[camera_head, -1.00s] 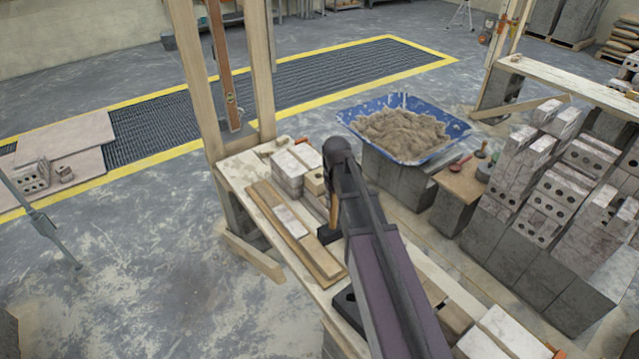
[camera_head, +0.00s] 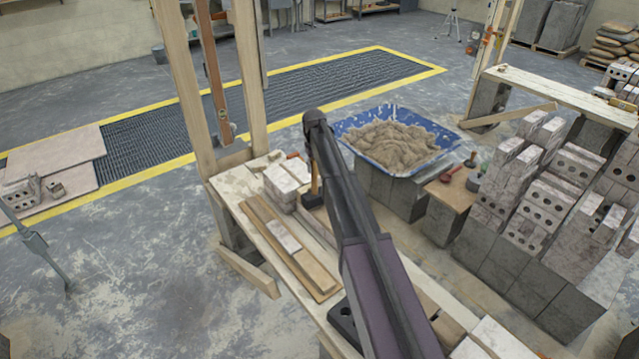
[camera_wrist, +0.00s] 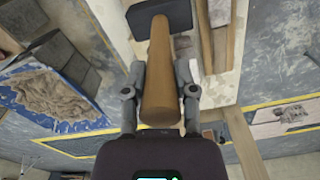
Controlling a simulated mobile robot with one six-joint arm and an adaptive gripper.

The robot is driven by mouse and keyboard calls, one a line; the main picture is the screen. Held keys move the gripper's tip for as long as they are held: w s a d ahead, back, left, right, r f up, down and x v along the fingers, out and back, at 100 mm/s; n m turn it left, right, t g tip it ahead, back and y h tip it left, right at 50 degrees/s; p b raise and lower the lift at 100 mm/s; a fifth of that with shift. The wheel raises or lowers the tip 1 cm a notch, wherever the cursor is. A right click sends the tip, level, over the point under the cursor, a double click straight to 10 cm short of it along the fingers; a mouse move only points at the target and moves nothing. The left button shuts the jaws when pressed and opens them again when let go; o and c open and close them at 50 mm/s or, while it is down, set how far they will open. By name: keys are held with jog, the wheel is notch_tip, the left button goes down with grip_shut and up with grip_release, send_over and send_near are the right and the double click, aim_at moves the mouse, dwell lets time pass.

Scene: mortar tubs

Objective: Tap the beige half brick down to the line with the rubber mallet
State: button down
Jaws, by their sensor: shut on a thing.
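My gripper (camera_wrist: 160,78) is shut on the wooden handle of the rubber mallet (camera_wrist: 160,85), whose black head (camera_wrist: 158,17) lies at the far end of the handle in the wrist view. In the head view the mallet's handle (camera_head: 316,178) hangs below the end of my arm, with its dark head (camera_head: 311,200) low beside the pale bricks (camera_head: 279,183) on the bench. My arm and the mallet cover part of this spot. I cannot clearly make out the beige half brick or the line; whether the mallet touches anything cannot be told.
The bench (camera_head: 234,190) carries long wooden strips (camera_head: 262,222) with a pale block (camera_head: 284,235) on them. Wooden posts (camera_head: 247,75) rise at its far end. A blue mortar tub (camera_head: 349,131) and stacked bricks (camera_head: 540,205) stand to the right. Open floor lies left.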

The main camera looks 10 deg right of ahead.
jog(key=w+r+p, duration=0.1)
jog(key=w, duration=0.9)
jog(key=shift+d, duration=0.1)
jog(key=shift+r+p, duration=0.3)
jog(key=shift+r, duration=0.1)
dwell(0.8)
jog(key=shift+f, duration=0.1)
jog(key=shift+f+b, duration=0.3)
jog(key=shift+b, duration=0.1)
dwell(0.4)
